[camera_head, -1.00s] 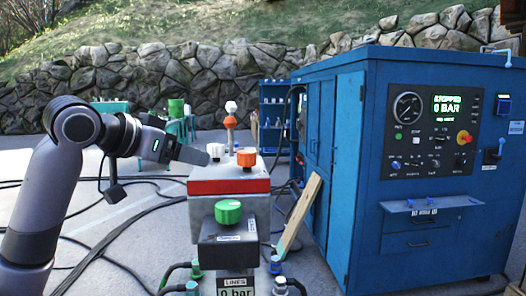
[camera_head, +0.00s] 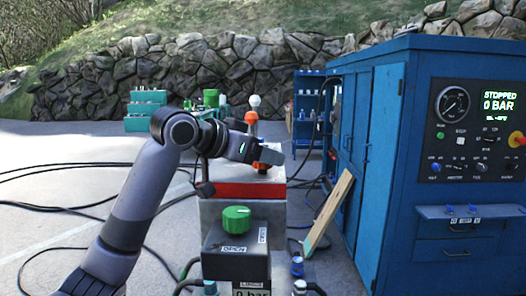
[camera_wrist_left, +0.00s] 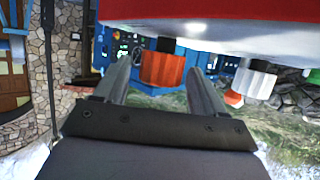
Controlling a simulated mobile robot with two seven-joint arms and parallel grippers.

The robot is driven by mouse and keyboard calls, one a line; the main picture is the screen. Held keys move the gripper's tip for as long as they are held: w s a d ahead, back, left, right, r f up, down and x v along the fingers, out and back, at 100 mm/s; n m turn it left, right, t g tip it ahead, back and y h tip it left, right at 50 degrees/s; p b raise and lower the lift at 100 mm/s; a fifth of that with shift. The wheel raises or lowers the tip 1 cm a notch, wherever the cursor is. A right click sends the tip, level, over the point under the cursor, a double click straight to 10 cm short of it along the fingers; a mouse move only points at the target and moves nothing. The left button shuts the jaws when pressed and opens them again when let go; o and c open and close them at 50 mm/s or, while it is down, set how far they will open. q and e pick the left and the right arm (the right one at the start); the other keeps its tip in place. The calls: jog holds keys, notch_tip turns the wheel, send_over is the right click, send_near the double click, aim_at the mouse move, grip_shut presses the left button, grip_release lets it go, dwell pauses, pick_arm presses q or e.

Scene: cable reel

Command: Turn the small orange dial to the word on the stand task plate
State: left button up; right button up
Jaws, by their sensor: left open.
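The small orange dial (camera_head: 260,165) sits on top of the grey stand with a red band (camera_head: 237,190), partly covered by my left gripper (camera_head: 268,155). In the left wrist view, which looks upside down, the orange dial (camera_wrist_left: 162,70) shows between the two open fingers, with a finger on each side. I cannot tell if either finger touches it. A white dial (camera_wrist_left: 254,79) is to its right there; my arm hides it in the head view. No word on the stand's plate is readable. My right gripper is not in view.
A black box with a green dial (camera_head: 236,212) stands in front of the stand. An orange and white post (camera_head: 252,115) rises behind it. A wooden plank (camera_head: 328,212) leans at right, beside the blue cabinet (camera_head: 395,150). Cables lie on the floor at left.

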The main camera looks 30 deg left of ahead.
pick_arm(q)
jog(key=shift+w+d+f, duration=0.15)
jog(key=shift+w+f, duration=0.05)
jog(key=shift+w, duration=0.15)
jog(key=c, duration=1)
jog(key=shift+o, duration=0.2)
jog(key=shift+n+y, duration=0.3)
jog(key=n+t+y, duration=0.1)
jog(key=n+y, duration=0.3)
jog(key=y, duration=0.1)
jog(key=shift+d, duration=0.1)
jog(key=shift+n+g+y, duration=0.6)
jog(key=shift+n+y, duration=1.5)
jog(key=shift+y, duration=0.2)
jog(key=o, duration=1)
jog(key=shift+c, duration=0.2)
